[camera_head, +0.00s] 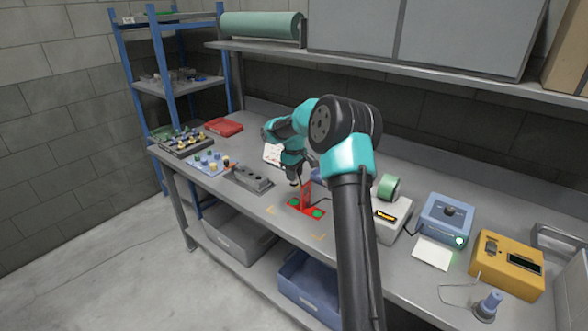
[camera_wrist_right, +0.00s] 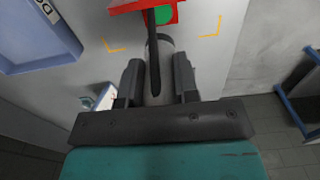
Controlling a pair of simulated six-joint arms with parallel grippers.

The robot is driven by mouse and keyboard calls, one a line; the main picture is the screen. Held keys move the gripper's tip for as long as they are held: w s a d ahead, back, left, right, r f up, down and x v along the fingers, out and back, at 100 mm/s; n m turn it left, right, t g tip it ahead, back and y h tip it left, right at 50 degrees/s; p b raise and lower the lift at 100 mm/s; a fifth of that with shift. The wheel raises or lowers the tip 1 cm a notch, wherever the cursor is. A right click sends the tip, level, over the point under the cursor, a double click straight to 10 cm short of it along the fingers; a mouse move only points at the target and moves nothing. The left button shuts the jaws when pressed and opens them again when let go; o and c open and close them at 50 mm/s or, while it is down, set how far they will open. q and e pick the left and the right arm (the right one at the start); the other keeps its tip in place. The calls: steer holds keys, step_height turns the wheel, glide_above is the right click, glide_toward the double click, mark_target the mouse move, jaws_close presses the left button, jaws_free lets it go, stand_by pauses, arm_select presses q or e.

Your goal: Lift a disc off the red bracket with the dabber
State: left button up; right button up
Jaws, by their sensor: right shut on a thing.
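The red bracket (camera_head: 306,206) stands on the bench, with an upright red part and a flat base. Green discs (camera_head: 317,213) show on its base, one on each side of the upright part. In the wrist view a green disc (camera_wrist_right: 165,14) shows at the bracket's (camera_wrist_right: 125,8) edge. My right gripper (camera_head: 295,182) is shut on the dabber, a grey cylinder (camera_wrist_right: 165,48) with a dark cable running over it. The dabber points toward the bracket; I cannot tell whether its tip touches a disc. My left gripper is in no view.
A grey block with holes (camera_head: 248,179) and small coloured pegs (camera_head: 208,161) lie left of the bracket. A grey box (camera_head: 391,216), a blue device (camera_head: 447,219) and a yellow box (camera_head: 507,264) stand right. Orange corner marks surround the bracket. Bins (camera_head: 308,283) sit below.

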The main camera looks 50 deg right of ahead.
steer(key=shift+f, duration=4.1)
steer(key=shift+f, duration=0.2)
steer(key=shift+r, duration=0.1)
steer(key=shift+r, duration=3.45)
